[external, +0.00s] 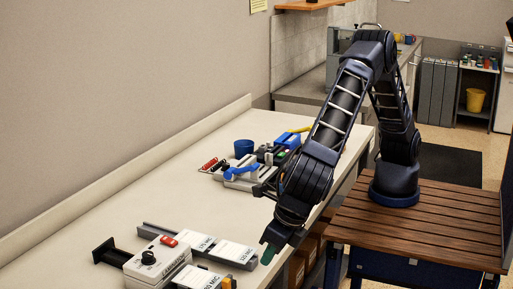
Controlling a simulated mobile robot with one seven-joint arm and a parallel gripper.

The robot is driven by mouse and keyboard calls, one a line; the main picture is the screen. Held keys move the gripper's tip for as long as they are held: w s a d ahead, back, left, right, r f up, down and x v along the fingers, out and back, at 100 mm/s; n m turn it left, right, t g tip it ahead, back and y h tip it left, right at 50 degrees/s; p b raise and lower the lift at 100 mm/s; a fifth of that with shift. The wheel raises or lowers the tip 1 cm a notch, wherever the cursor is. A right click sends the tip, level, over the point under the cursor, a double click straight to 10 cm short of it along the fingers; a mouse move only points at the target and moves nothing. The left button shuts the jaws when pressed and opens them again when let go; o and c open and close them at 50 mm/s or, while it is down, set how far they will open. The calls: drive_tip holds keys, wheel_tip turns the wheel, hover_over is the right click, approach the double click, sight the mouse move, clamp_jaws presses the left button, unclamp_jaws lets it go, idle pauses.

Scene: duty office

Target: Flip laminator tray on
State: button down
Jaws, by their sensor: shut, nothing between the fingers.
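The laminator (148,262) is a pale grey box on the counter at the lower left, with lettering on its front that is too small to read surely. I cannot tell which way the switch is set. Grey trays with white "125 MIC" labels (236,252) lie beside and behind it. My gripper (268,254) is shut and empty, pointing down near the counter's front edge, right of the labelled tray and apart from the laminator. My arm hides part of the counter edge.
Further back on the counter stand a blue cup (243,148), red-handled tools (209,164) and a grey and blue device (240,176). A black bracket (108,251) is left of the laminator. The middle of the counter is clear.

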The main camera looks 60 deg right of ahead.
drive_tip(key=shift+f, duration=0.2)
drive_tip(key=shift+w+f, duration=1.3)
drive_tip(key=shift+f, duration=0.2)
drive_tip(key=shift+w+f, duration=1.25)
drive_tip(key=shift+f, duration=0.25)
drive_tip(key=shift+w+f, duration=1.3)
drive_tip(key=shift+f, duration=0.2)
drive_tip(key=shift+w, duration=2.2)
